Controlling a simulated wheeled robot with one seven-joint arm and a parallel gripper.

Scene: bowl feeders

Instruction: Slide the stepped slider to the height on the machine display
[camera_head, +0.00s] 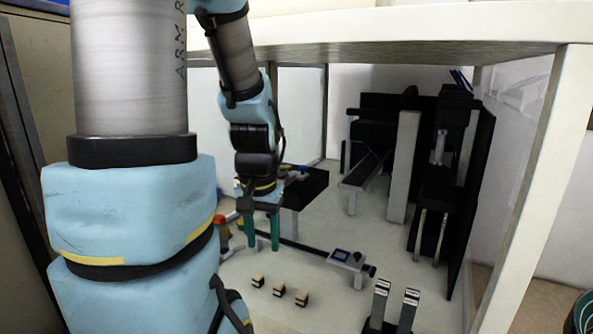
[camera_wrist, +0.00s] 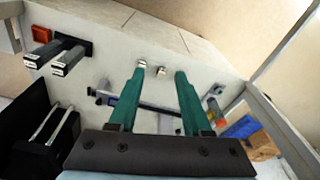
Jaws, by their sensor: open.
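A white block with a small blue screen (camera_head: 348,258) sits on a dark horizontal rail (camera_head: 303,246) low above the work surface; I take it for the slider and its display, but no height can be read. In the wrist view the rail (camera_wrist: 150,107) runs behind my fingers, with the block (camera_wrist: 106,92) at its left. My gripper (camera_head: 263,247) has green fingers pointing down, apart and empty, left of the screen block and over the rail's left part. In the wrist view my gripper (camera_wrist: 160,73) also shows open. Steps on the slider cannot be made out.
Three small black-and-cream cubes (camera_head: 279,290) stand in front of the rail. Two silver uprights (camera_head: 381,297) stand at the front right. Black machinery (camera_head: 440,170) fills the back right. A white frame post (camera_head: 535,190) bounds the right side. The surface between cubes and rail is clear.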

